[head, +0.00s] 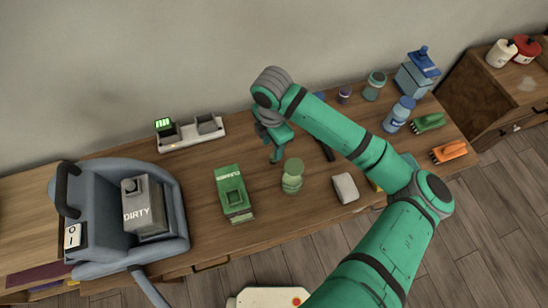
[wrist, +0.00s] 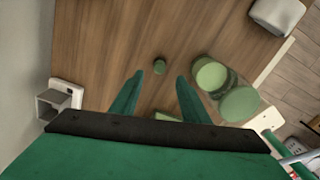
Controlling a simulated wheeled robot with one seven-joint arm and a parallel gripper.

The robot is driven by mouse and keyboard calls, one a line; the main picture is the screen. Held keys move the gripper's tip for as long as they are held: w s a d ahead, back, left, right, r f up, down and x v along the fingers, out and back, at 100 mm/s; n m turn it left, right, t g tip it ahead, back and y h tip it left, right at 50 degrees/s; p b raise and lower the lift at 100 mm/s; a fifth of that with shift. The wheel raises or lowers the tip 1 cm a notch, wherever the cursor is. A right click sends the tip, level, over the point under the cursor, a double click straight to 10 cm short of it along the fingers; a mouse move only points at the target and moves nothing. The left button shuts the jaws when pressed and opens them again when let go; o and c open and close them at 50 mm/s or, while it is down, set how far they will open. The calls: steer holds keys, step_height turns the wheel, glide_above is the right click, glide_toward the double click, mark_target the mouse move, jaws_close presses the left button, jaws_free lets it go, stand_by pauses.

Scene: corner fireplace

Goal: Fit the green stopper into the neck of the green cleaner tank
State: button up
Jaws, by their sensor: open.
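The small round green stopper (wrist: 159,66) stands on the table in the wrist view, in line with the gap between my fingertips. I cannot pick it out in the head view, where my gripper may hide it. My gripper (head: 276,156) points down over the table, right of the tank, and also shows in the wrist view (wrist: 160,76). Its fingers are open and apart, with nothing held.
A pale green lidded jar (head: 292,178) stands close to my gripper. A whitish block (head: 345,188) is to its right. A charger (head: 190,132) sits by the wall. A grey machine holds a dirty tank (head: 146,205) at left. Bottles and brushes stand at right.

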mark_target(273, 156)
steer(key=shift+f, duration=2.8)
jaws_close()
